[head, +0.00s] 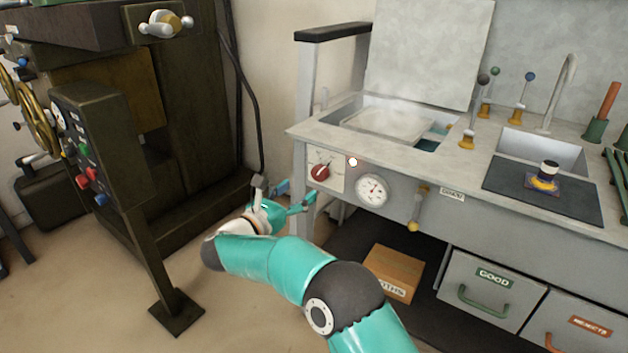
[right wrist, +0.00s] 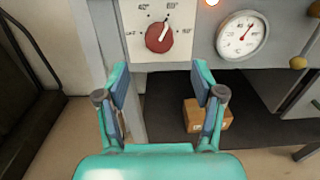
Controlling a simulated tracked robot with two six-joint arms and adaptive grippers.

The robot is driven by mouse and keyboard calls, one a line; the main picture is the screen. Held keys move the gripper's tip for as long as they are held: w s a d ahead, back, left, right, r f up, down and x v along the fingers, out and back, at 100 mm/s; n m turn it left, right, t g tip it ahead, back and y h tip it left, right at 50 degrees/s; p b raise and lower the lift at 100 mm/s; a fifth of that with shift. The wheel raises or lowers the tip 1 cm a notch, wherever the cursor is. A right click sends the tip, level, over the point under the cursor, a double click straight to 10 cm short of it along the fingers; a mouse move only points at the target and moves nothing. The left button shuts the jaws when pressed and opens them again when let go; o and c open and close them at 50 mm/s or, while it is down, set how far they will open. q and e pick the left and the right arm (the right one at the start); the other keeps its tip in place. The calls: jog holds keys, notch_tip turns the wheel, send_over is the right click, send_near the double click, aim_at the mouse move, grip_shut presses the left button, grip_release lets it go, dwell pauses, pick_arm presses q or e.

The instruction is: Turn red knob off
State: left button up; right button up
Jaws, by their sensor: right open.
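The red knob (head: 320,172) sits on a pale dial plate on the front of the grey workbench. In the right wrist view the red knob (right wrist: 159,37) shows above the gap between my fingers, its white pointer tilted up and to the right among printed marks. My right gripper (head: 284,196) is open and empty, below and left of the knob in the head view. In the right wrist view my right gripper (right wrist: 160,82) has its two blue-padded fingers spread, apart from the knob. My left gripper is not in view.
A round gauge (head: 373,190) and a small lit lamp (head: 352,161) are right of the knob. A lever with a yellow end (head: 413,225) hangs farther right. A cardboard box (head: 393,272) lies under the bench. A dark machine (head: 110,150) stands at left, with open floor between.

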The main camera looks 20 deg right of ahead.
aim_at(317, 177)
jog(key=x, duration=0.8)
jog(key=shift+w+d, duration=0.1)
jog(key=shift+d, duration=0.05)
jog(key=c, duration=1)
jog(key=shift+a+f, duration=0.1)
jog(key=shift+a, duration=0.1)
jog(key=shift+c, duration=0.7)
jog(key=shift+d, duration=0.15)
